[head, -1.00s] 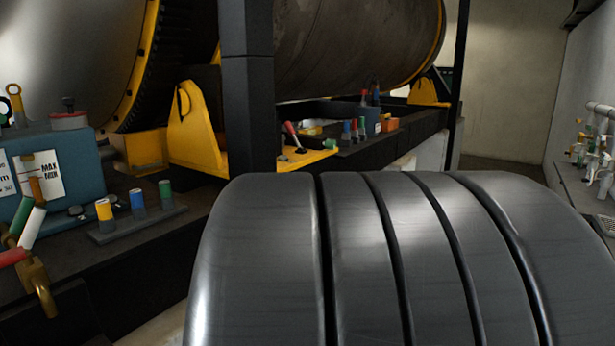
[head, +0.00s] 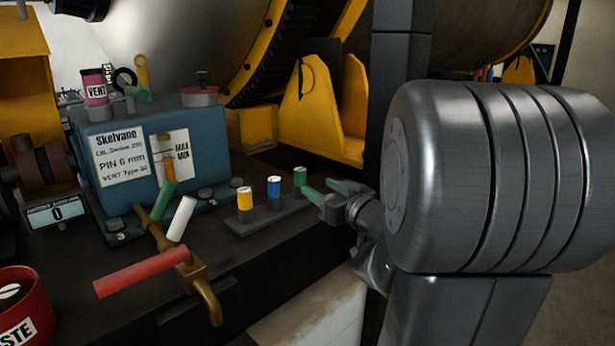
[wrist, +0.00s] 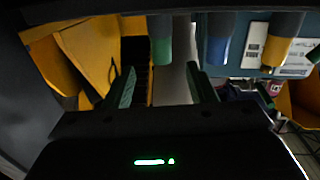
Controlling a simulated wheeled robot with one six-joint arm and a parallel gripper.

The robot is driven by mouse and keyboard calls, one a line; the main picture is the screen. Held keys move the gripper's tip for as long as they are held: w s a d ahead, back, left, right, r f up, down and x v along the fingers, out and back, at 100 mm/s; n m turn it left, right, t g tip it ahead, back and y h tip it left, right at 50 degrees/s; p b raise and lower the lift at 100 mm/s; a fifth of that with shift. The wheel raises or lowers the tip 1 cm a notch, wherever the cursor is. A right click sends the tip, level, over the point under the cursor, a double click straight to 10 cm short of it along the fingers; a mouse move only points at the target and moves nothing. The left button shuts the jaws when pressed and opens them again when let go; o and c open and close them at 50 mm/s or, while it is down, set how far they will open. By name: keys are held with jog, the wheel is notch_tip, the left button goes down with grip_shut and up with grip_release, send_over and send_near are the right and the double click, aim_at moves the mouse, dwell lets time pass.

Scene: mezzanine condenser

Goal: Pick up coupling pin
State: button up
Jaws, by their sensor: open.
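The frames do not mark which one is the coupling pin. My gripper (head: 319,188) is open, just right of the green pin in the head view. In the wrist view the pins look upside down: green (wrist: 160,40), blue (wrist: 217,42) and yellow (wrist: 274,55). There the green pin is in line with the gap between my fingers (wrist: 160,70), beyond the tips. Nothing is between the fingers.
A blue box (head: 205,140) labelled "Skelvane", "PIN 6 mm" stands behind the rack. A brass valve with a red handle (head: 140,272) is in front at left. A red bin (head: 25,305) is at lower left. A yellow bracket (head: 305,105) and dark post (head: 400,60) stand behind my gripper.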

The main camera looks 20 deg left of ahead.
aim_at(304, 178)
jog(key=p+x, duration=0.2)
jog(key=x, duration=0.6)
jog(key=shift+w+a, duration=0.1)
jog(key=shift+a, duration=0.2)
grip_shut()
